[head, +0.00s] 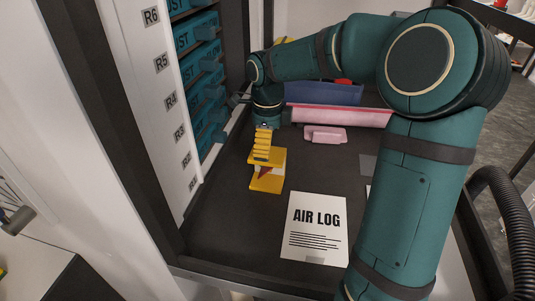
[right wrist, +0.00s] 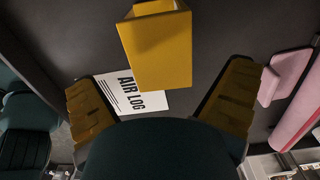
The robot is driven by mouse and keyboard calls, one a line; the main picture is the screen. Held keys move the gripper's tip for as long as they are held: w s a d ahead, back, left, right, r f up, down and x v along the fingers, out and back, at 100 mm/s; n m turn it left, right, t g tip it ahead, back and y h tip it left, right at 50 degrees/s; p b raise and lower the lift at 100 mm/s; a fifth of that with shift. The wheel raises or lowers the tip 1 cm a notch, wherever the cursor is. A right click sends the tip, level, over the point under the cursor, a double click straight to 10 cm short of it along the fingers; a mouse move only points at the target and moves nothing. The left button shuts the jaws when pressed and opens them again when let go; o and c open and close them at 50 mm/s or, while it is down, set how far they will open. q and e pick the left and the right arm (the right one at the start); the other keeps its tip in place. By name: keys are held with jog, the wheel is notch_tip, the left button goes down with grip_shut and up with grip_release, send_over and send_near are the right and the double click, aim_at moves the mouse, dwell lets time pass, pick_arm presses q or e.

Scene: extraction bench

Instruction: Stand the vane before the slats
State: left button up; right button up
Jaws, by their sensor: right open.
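A yellow piece (head: 266,184) stands on the dark bench, with a flat lower plate, a raised upper panel and a dark red wedge shape between them. It may be the vane; I cannot tell for sure. In the right wrist view the yellow piece (right wrist: 155,48) looks like an open-sided box beyond the fingers. My right gripper (head: 262,150) points down right above or behind it; contact is unclear in the head view. In the right wrist view my right gripper (right wrist: 162,85) has its fingers wide apart with nothing held. I cannot identify any slats. My left gripper is not in view.
A white AIR LOG sheet (head: 315,230) lies in front. A pink block (head: 325,135), a long pink piece (head: 345,116) and a blue piece (head: 325,93) lie behind. A white post (head: 165,100) with R labels and blue drawers (head: 205,70) stand left. Bare bench lies around the yellow piece.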

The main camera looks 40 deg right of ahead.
aim_at(268, 162)
notch_tip(268, 162, up, 6)
jog(key=shift+r+p, duration=0.1)
jog(key=shift+p, duration=0.3)
notch_tip(268, 162, down, 13)
jog(key=shift+r+b, duration=0.15)
jog(key=shift+b, duration=1.05)
jog(key=shift+r, duration=0.55)
jog(key=shift+w+r+p, duration=0.1)
jog(key=shift+r+p, duration=0.15)
jog(key=shift+p, duration=0.05)
jog(key=shift+r, duration=0.25)
jog(key=shift+f, duration=0.15)
